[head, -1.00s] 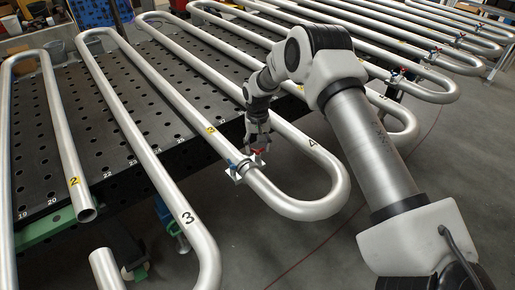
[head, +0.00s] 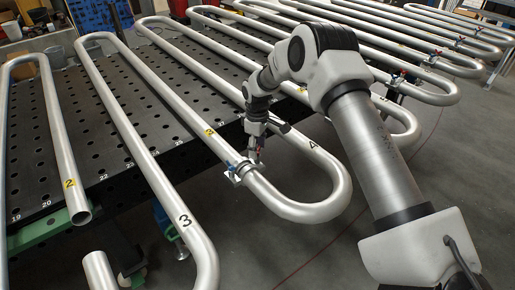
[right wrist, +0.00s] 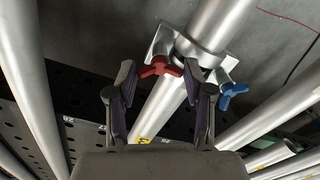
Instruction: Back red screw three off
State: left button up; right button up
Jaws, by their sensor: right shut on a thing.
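A metal clamp (right wrist: 158,45) sits around a steel pipe of the coil, and it also shows in the head view (head: 241,171). It carries a red three-lobed screw (right wrist: 160,68) and a blue screw (right wrist: 231,89). My right gripper (right wrist: 161,75) is shut on the red screw, with one finger on each side of it in the right wrist view. In the head view my right gripper (head: 256,154) is at the clamp, and its fingers mostly hide the red screw. A yellow number label (head: 209,132) is on the pipe above the clamp. My left gripper is not in view.
Bent steel pipes (head: 184,222) run side by side over a dark perforated table (head: 100,140). Other clamps with red and blue screws (head: 398,78) sit on pipes to the right. The grey floor (head: 300,245) in front of the pipe bends is open.

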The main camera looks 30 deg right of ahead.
jog(key=n, duration=0.5)
jog(key=shift+s+f+n+b, duration=0.15)
jog(key=shift+f+n+b, duration=0.15)
jog(key=shift+b, duration=0.1)
jog(key=n, duration=0.5)
jog(key=shift+b, duration=0.3)
jog(key=shift+n, duration=0.3)
jog(key=o, duration=1.2)
jog(key=shift+a, duration=0.1)
jog(key=shift+c, duration=0.2)
jog(key=shift+r, duration=0.1)
jog(key=shift+w, duration=0.2)
